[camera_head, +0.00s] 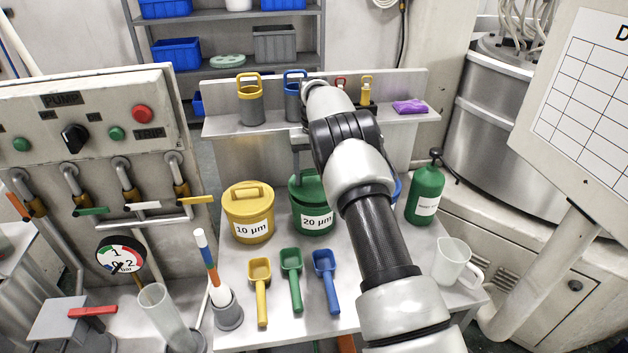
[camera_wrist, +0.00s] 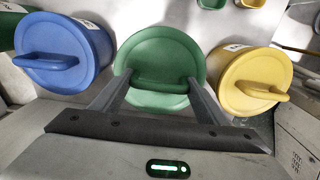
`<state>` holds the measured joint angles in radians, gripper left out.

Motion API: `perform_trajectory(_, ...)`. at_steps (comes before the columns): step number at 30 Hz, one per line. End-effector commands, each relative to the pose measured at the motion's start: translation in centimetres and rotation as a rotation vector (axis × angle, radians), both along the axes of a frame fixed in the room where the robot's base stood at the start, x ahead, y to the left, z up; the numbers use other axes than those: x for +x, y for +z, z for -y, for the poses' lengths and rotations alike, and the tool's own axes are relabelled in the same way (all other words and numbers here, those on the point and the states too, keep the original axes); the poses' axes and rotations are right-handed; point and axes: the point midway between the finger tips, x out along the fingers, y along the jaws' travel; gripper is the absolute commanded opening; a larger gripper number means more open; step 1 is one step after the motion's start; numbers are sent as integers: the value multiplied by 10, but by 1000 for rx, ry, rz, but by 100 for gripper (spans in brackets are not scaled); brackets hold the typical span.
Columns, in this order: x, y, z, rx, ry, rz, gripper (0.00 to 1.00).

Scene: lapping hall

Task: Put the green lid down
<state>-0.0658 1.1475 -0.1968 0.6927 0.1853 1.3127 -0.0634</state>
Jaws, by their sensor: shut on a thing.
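The green lid (camera_wrist: 160,52) is round with a bar handle and shows in the middle of the wrist view. My gripper (camera_wrist: 160,84) is shut on its handle, one finger at each end. In the head view the green lid (camera_head: 303,184) is over the green 20 µm pot (camera_head: 313,222), partly hidden by my arm. I cannot tell whether the lid rests on the pot or is slightly raised.
The yellow 10 µm pot (camera_head: 249,222) stands close on the left, lid on. A lidded blue pot (camera_wrist: 62,52) is on the other side. Yellow (camera_head: 260,285), green (camera_head: 293,280) and blue (camera_head: 325,278) scoops lie in front. A green bottle (camera_head: 426,192) and clear jug (camera_head: 452,262) stand right.

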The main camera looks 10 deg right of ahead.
Motion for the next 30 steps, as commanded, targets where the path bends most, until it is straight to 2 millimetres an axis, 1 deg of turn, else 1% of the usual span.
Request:
perform_trajectory(1,-1,-10,0,-1,1,-3,46)
perform_trajectory(4,0,-21,0,0,1,-1,46)
perform_trajectory(11,0,-21,0,0,0,0,46)
perform_trajectory(15,0,-25,0,0,0,0,46)
perform_trajectory(16,0,-24,0,0,0,0,73)
perform_trajectory(18,0,-24,0,0,0,0,85)
perform_trajectory(19,0,-24,0,0,0,0,87)
perform_trajectory(26,0,-24,0,0,0,0,87)
perform_trajectory(30,1,-17,0,0,0,2,87)
